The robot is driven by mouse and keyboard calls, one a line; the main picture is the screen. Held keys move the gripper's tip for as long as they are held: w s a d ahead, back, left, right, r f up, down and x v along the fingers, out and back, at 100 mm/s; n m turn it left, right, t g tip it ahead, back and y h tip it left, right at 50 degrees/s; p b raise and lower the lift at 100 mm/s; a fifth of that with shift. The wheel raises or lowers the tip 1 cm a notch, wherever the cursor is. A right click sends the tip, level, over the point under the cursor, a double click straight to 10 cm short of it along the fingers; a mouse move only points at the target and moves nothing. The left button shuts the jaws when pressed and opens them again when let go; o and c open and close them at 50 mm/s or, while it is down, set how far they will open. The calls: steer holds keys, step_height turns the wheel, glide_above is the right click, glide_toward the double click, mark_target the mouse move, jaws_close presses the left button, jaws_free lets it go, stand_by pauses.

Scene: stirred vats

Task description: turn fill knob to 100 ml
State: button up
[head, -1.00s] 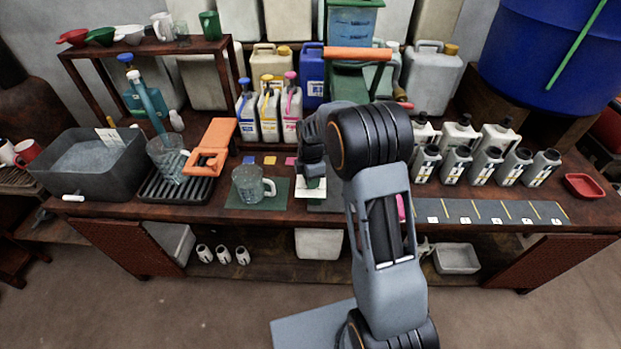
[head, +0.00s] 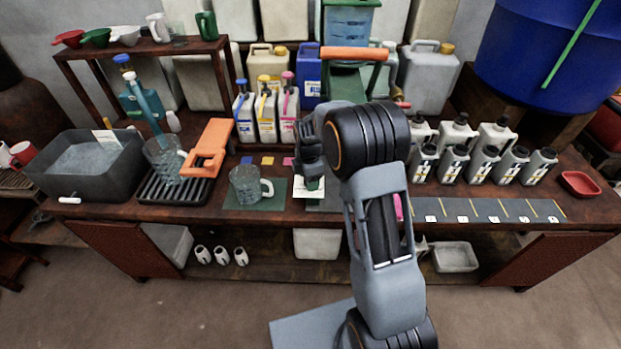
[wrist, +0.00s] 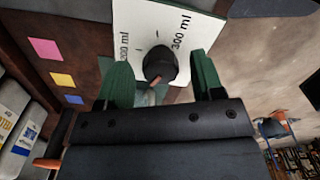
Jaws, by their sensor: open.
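The fill knob (wrist: 160,64) is dark and round, on a white dial plate (wrist: 150,15) in the wrist view. The plate reads "300 ml" at right and a second, partly blurred ml label at left; no 100 ml mark is legible. My gripper (wrist: 161,72) is open, its green fingers on either side of the knob with gaps visible. I cannot tell exactly where the knob points. In the head view my gripper (head: 311,186) is over the white plate (head: 301,192) at the table's front edge, and the knob is hidden there.
A glass mug (head: 246,184) stands on a green mat left of the plate. The filler with its orange handle (head: 354,54) stands behind my arm. Colour squares (head: 267,161) lie behind the mug. Several bottles (head: 484,165) stand at right.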

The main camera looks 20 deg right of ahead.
step_height(320, 180, up, 3)
steer(key=shift+w+r, duration=0.1)
steer(key=shift+r, duration=0.1)
steer(key=s+r+b, duration=0.1)
steer(key=s+r, duration=0.8)
steer(key=s, duration=0.5)
steer(key=shift+r, duration=0.3)
steer(key=s+r+m+t+p, duration=0.3)
steer(key=s+m, duration=0.6)
steer(key=m, duration=1)
step_height(320, 180, up, 3)
steer(key=shift+s+a+r+t+p, duration=0.1)
steer(key=shift+s+a+t+p, duration=0.2)
steer(key=shift+p, duration=0.85)
